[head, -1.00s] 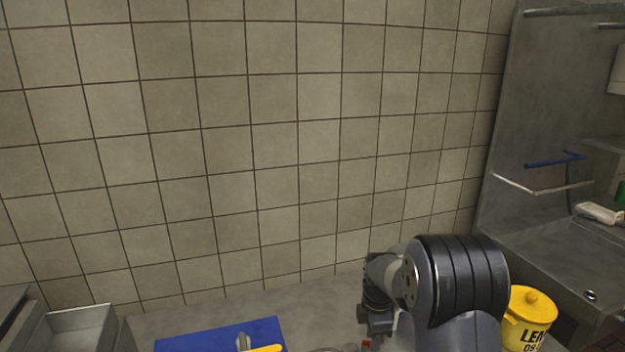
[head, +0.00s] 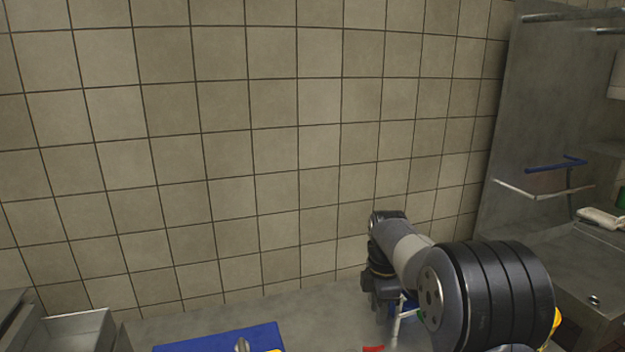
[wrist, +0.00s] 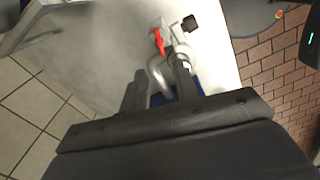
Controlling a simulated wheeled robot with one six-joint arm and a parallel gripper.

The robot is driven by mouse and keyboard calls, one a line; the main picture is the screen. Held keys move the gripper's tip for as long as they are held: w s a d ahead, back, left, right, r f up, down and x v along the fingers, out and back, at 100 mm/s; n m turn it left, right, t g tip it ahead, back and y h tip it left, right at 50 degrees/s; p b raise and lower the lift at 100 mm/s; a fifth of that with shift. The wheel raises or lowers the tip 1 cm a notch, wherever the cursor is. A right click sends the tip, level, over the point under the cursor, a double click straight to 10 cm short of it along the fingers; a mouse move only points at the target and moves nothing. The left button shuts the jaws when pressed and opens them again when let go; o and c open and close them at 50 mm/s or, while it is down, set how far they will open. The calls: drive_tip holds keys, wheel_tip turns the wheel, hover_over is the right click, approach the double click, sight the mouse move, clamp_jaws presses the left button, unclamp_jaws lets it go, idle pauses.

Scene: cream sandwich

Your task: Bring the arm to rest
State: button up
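My arm rises at the right of the head view, with its dark wrist end (head: 380,285) over the grey counter. The fingers are not clear there. In the wrist view my gripper (wrist: 160,78) has its two dark fingers apart, with a gap between them. A silver curved fitting with a red lever (wrist: 159,41) shows beyond and between the fingers. It looks farther off than the fingertips, and I see no object gripped.
A blue board (head: 215,342) lies at the bottom of the head view, with a silver item (head: 242,345) on it. A metal tray (head: 75,330) is at left. A yellow tub (head: 556,322) is mostly hidden behind my arm. A steel sink unit (head: 545,120) stands right; the tiled wall is behind.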

sight(374, 346)
wheel_tip(374, 346, down, 11)
drive_tip(key=shift+r+p, duration=0.2)
drive_tip(key=shift+p, duration=0.45)
drive_tip(key=shift+f, duration=0.1)
drive_tip(key=m+p, duration=0.1)
drive_tip(key=m, duration=0.4)
drive_tip(key=shift+p, duration=0.35)
drive_tip(key=m+p, duration=0.2)
drive_tip(key=m, duration=0.3)
